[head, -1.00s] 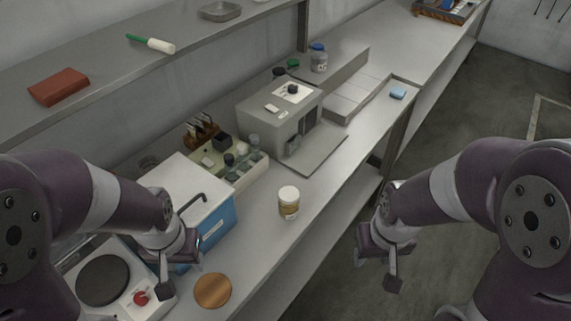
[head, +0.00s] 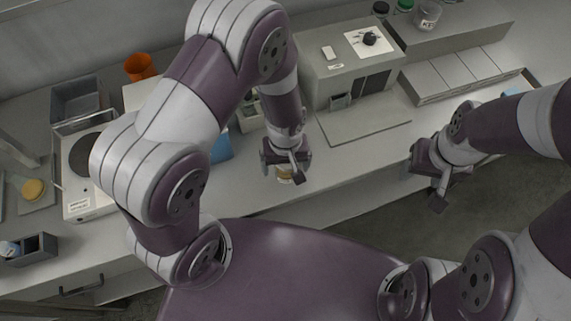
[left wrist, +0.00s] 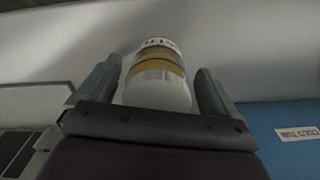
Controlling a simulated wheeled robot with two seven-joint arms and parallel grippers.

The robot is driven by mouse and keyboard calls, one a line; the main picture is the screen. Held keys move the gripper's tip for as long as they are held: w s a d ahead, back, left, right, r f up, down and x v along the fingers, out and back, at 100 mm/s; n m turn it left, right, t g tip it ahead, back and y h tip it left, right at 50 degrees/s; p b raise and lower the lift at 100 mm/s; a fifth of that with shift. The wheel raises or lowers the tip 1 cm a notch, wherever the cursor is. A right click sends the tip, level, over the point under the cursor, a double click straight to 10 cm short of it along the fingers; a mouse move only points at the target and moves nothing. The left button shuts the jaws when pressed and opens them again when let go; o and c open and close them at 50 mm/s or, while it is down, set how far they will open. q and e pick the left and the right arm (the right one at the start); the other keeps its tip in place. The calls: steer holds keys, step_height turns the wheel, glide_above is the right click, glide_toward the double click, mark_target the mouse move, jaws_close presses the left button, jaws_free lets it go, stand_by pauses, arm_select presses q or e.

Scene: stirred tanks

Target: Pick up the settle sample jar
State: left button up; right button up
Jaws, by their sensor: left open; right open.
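A jar (head: 284,176) with a white lid and amber contents stands on the bench, mostly hidden below my left gripper (head: 287,165) in the head view. The left wrist view shows the jar (left wrist: 158,75) between the two spread fingers of my left gripper (left wrist: 155,82). I cannot tell if either finger touches it. Its label is only partly visible and I cannot read it. My right gripper (head: 437,188) is open and empty, out past the bench's front edge.
A blue box (head: 222,148) is to the left, partly behind my left arm. An orange cup (head: 140,67) and a grey bin (head: 78,101) stand further left.

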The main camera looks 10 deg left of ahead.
arm_select(q)
steer(key=shift+w+d+f, duration=0.15)
steer(key=shift+w+f, duration=0.05)
steer(key=shift+f, duration=0.25)
steer(key=shift+s, duration=0.15)
steer(key=c, duration=1.2)
steer(key=shift+c, duration=0.2)
steer(key=shift+r, duration=0.1)
